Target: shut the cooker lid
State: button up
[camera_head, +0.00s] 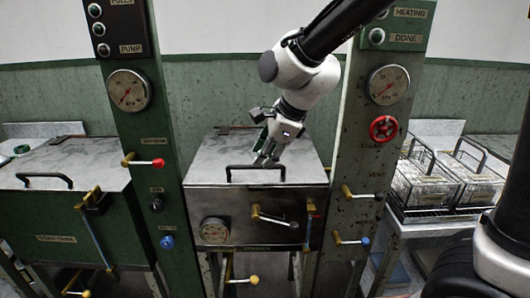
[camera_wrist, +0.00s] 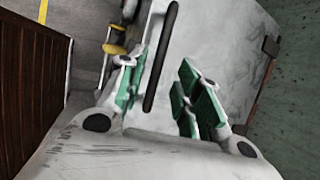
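The cooker (camera_head: 262,215) is a metal box between two green posts. Its grey lid (camera_head: 215,165) lies flat on top and looks closed, though I cannot tell whether it is fully seated. A black bar handle (camera_head: 240,168) runs along the lid's front edge. My gripper (camera_head: 267,158) points down over the lid, just behind the handle. In the wrist view my gripper (camera_wrist: 160,90) has its green-padded fingers spread apart. The handle (camera_wrist: 160,60) shows beyond the gap between them, with no clear contact. A brass lever (camera_head: 272,217) sits on the cooker's front.
The left post has a gauge (camera_head: 127,90) and a red-knobbed lever (camera_head: 147,162). The right post carries a red valve wheel (camera_head: 383,128). A green tank (camera_head: 70,215) stands left; wire baskets (camera_head: 430,185) stand on a right-hand table.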

jog(key=v, duration=1.2)
jog(key=s+d+f+n+h, duration=0.1)
jog(key=s+d+n, duration=0.4)
jog(key=d, duration=0.4)
jog(key=s+d+f+n+h, duration=0.1)
jog(key=s+d+n, duration=0.4)
jog(key=d, duration=0.5)
jog(key=s+d+f+n+h, duration=0.1)
jog(key=s+d+n+h, duration=0.1)
jog(key=s+d+n, duration=0.3)
jog(key=d+n, duration=0.2)
jog(key=d, duration=0.2)
jog(key=shift+d+f+n+t+h, duration=0.3)
jog(key=shift+f+n+t, duration=0.1)
jog(key=shift+s, duration=0.15)
